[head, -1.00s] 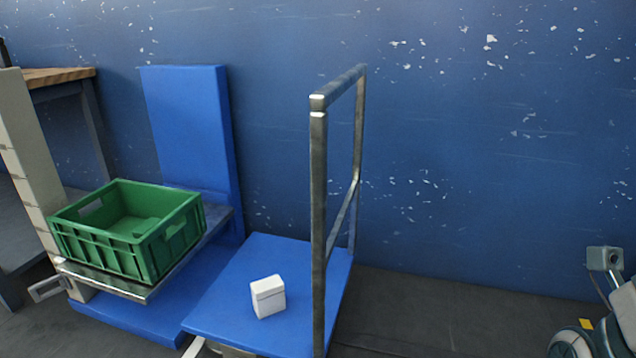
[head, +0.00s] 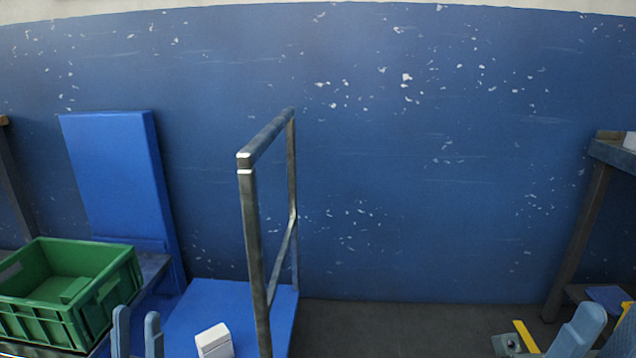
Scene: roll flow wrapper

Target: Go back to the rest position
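My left gripper (head: 137,316) shows at the bottom left of the head view. Its two blue-grey fingers point up and stand apart, with nothing seen between them. It appears in front of the gap between the green crate and the white box. My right gripper (head: 582,326) is at the bottom right; one blue-grey finger shows clearly and the rest is cut off by the frame edge, so its opening cannot be told.
A green crate (head: 128,268) stands at the left by a tall blue panel (head: 115,180). A small white box (head: 214,341) sits on a blue cart (head: 200,305) with a metal handle frame (head: 250,215). A table leg (head: 578,240) stands at right. Dark floor (head: 400,325) lies between.

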